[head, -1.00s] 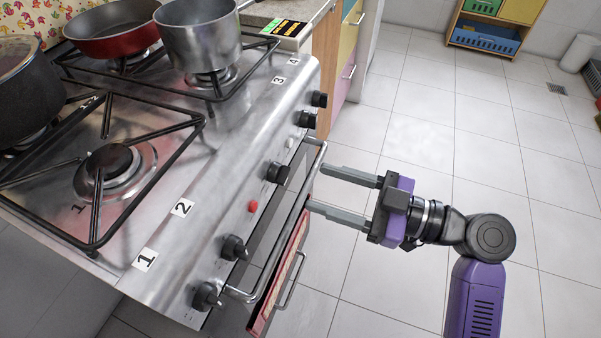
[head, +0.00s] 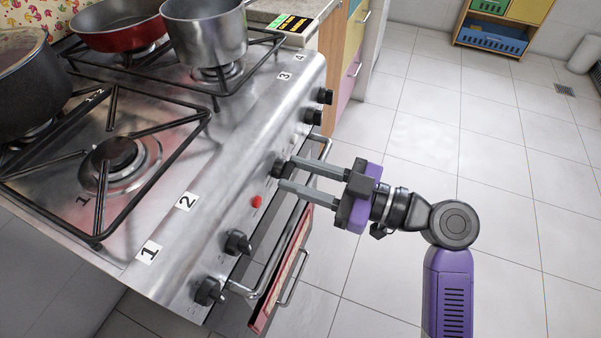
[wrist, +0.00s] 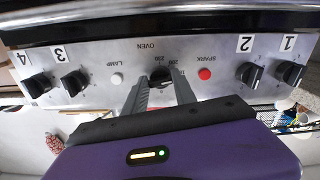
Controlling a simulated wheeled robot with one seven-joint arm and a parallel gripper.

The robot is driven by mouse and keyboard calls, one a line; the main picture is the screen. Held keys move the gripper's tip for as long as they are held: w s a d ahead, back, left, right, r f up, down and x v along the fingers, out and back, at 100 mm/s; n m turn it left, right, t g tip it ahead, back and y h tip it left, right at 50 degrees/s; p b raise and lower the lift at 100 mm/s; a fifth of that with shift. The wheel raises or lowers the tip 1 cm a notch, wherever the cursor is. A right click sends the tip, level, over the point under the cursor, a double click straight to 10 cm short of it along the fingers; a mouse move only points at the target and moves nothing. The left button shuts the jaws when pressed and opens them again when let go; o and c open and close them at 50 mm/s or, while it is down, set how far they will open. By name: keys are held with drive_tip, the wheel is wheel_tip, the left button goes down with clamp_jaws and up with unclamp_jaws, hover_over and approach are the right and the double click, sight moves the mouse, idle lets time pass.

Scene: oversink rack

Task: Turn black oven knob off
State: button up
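The black oven knob (head: 279,167) is at the middle of the stove's front panel, partly hidden by my upper finger in the head view. In the wrist view the knob (wrist: 159,76) sits under the upside-down OVEN label, between my two fingertips. My gripper (head: 287,174) is open, with its fingers pointing left at the panel. In the wrist view the gripper (wrist: 161,84) has one finger on each side of the knob. I cannot tell whether either finger touches it. The knob's exact pointer angle is not clear.
A red spark button (head: 257,201) and burner knobs (head: 237,243) are on the same panel. The oven door handle (head: 318,155) runs below it, with a red towel (head: 270,300) hanging there. Pots (head: 205,35) stand on the stove. The tiled floor at right is clear.

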clamp_jaws()
drive_tip(key=shift+m, duration=0.3)
drive_tip(key=m+p, duration=0.2)
drive_tip(key=m, duration=0.1)
drive_tip(key=shift+r+m, duration=0.15)
drive_tip(key=shift+m, duration=0.15)
drive_tip(key=m+p, duration=0.4)
drive_tip(key=m, duration=0.1)
drive_tip(key=shift+s+m, duration=0.15)
drive_tip(key=shift+m, duration=0.15)
drive_tip(key=m+p, duration=0.5)
drive_tip(key=m, duration=0.1)
drive_tip(key=shift+r, duration=0.15)
drive_tip(key=shift+m+p, duration=1.7)
drive_tip(key=shift+m, duration=0.3)
drive_tip(key=shift+f, duration=0.2)
